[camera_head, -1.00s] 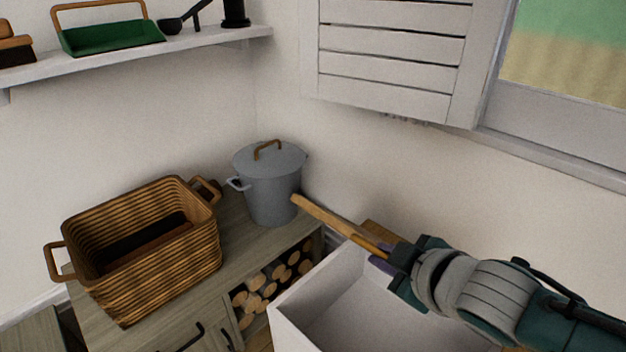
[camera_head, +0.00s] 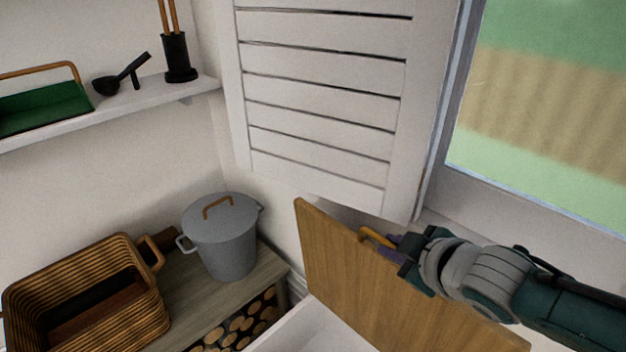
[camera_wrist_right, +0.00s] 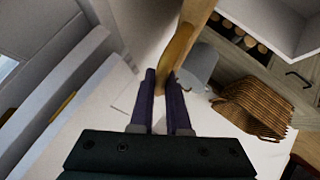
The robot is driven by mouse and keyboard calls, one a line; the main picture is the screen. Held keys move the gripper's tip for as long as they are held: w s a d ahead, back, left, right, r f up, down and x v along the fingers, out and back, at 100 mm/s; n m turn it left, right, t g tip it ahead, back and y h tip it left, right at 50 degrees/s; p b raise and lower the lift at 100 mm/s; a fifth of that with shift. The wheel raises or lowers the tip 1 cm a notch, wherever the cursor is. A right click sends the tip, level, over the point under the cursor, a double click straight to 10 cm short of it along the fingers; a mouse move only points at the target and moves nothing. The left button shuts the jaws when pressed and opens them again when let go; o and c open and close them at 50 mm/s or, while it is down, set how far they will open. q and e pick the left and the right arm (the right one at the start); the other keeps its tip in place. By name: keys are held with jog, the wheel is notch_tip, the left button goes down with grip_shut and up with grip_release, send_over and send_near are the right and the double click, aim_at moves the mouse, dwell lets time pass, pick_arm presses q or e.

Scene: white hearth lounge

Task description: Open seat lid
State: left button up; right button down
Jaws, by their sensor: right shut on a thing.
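The wooden seat lid (camera_head: 400,300) stands steeply raised at the back of the white seat box (camera_head: 312,332), whose inside shows only in part at the bottom of the head view. A curved wooden handle (camera_head: 376,237) is at the lid's upper edge. My right gripper (camera_head: 388,246) is shut on that handle. In the right wrist view, the two dark fingers (camera_wrist_right: 163,84) meet the handle (camera_wrist_right: 177,52), with the lid's edge running upward behind it. My left gripper is not in view.
A grey lidded bucket (camera_head: 225,245) and a wicker basket (camera_head: 90,300) stand on a cabinet left of the box. Cut logs (camera_head: 240,322) lie below. A louvred shutter (camera_head: 325,90) hangs close above the lid, beside a window. A shelf (camera_head: 150,96) is upper left.

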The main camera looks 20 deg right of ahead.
jog(key=shift+w+d, duration=0.15)
jog(key=shift+d, duration=0.2)
jog(key=c, duration=0.9)
grip_release()
jog(key=shift+s+a+r+p, duration=0.1)
jog(key=shift+s+r+p, duration=0.3)
jog(key=shift+r+p, duration=0.05)
jog(key=p+v, duration=0.4)
jog(key=v, duration=0.5)
jog(key=shift+w, duration=0.1)
